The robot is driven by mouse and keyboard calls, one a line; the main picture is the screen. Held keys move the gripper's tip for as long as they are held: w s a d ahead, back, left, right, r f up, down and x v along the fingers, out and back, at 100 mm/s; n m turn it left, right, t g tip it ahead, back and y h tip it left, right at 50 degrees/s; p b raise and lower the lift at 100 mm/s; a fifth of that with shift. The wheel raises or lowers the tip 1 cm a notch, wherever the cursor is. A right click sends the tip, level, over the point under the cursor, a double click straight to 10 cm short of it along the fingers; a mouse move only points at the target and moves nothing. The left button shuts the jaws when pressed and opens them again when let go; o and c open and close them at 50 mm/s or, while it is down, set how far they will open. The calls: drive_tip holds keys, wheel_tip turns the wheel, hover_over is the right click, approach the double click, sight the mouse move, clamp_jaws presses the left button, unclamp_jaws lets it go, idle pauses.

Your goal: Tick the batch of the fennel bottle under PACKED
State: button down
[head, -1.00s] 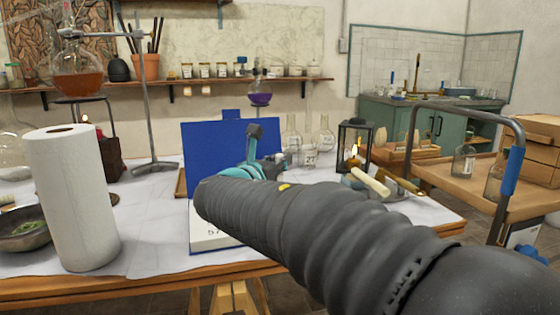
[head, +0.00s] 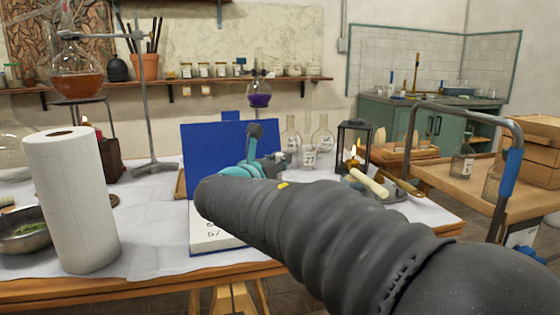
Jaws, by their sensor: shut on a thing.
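A ledger-like item with a blue upright panel (head: 215,146) and a white page (head: 207,238) stands on the table. Handwritten numbers, one like 57, show at the page's lower part; my arm hides most of the page. My gripper (head: 258,158) is partly seen as teal and dark parts in front of the blue panel. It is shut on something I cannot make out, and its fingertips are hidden. A small jar labelled 27 (head: 309,158) stands to the right of the panel. I cannot tell which bottle is fennel, and no PACKED heading is readable.
A paper towel roll (head: 72,200) stands at the left front, beside a metal bowl (head: 28,228). Clear flasks (head: 323,138), a lit lantern (head: 354,146) and a pale-handled tool (head: 368,182) are at the right. A cart (head: 470,190) holds bottles and boxes.

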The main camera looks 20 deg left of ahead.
drive_tip(key=shift+r+p, duration=1)
drive_tip(key=shift+r, duration=1.75)
